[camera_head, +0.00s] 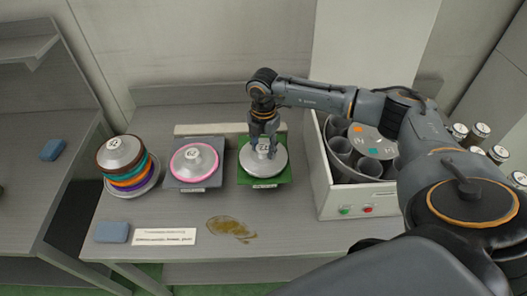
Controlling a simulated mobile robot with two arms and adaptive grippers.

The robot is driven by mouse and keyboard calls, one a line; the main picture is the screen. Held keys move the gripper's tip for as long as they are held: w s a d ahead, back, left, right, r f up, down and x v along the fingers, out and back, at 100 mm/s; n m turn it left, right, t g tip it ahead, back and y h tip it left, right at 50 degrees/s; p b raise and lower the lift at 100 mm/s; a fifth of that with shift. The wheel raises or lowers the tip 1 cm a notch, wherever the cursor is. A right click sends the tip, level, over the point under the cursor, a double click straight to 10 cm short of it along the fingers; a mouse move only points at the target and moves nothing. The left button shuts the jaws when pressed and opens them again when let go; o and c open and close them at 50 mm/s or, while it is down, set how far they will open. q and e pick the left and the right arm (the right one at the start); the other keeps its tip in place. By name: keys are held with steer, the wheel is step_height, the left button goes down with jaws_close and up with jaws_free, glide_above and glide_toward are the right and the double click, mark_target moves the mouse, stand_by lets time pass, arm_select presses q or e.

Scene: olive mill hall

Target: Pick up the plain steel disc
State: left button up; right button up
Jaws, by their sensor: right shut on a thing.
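A plain steel disc (276,163) with a central knob lies on a green square mat (249,180) near the middle of the table. My right gripper (264,152) points down over it and is shut on the disc's knob. The fingers hide part of the knob. The disc appears to rest on the mat, and I cannot see a gap under it. A pink-rimmed disc (181,163) lies on a grey square mat (170,182) to its left. A stack of coloured discs topped by a steel one (119,150) stands further left. My left gripper is out of view.
A white box (325,193) with several dark cylinders stands right of the green mat, under my right arm. A brown-yellow spill (230,227), a label card (165,236) and a blue sponge (111,232) lie along the front. Several jars (478,132) stand far right.

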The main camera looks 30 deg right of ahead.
steer(key=s+a+r+b, duration=0.1)
steer(key=s+a+r, duration=0.3)
steer(key=r, duration=0.3)
steer(key=s+a+r+b, duration=0.2)
steer(key=s+a+r, duration=0.3)
steer(key=s+r, duration=0.1)
steer(key=shift+s+r, duration=0.25)
steer(key=shift+r, duration=0.6)
steer(key=shift+a, duration=0.1)
